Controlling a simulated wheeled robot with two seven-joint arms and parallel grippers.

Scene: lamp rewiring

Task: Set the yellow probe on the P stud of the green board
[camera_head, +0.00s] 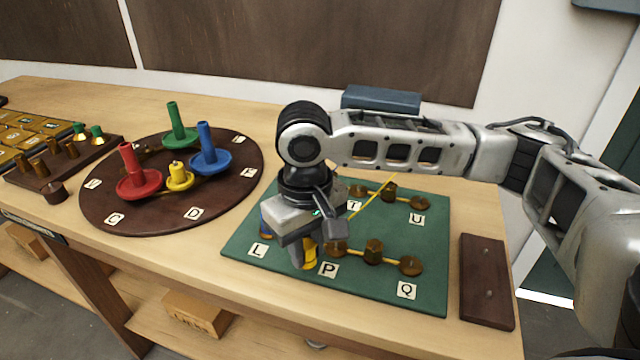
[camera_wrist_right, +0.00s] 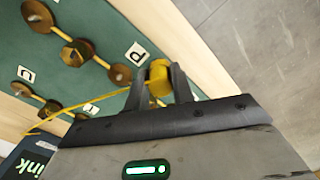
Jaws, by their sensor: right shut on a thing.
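My right gripper (camera_head: 309,254) is low over the front of the green board (camera_head: 432,230), shut on the yellow probe (camera_head: 311,250). In the right wrist view the probe (camera_wrist_right: 158,78) sits between the two fingers, with a thin yellow lead running off to the left. The P stud (camera_head: 336,249) is a brass knob behind the P label (camera_head: 328,270). The probe is beside it, on its left in the head view. I cannot tell whether the probe's lower end touches the board. The P stud also shows in the right wrist view (camera_wrist_right: 119,75). My left gripper is not in view.
Brass studs stand along the board, including the Q stud (camera_head: 411,265). A brown block (camera_head: 486,282) lies right of the board. A round brown disc (camera_head: 107,212) carries red, green, blue and yellow pegs. My right arm crosses above the board's back.

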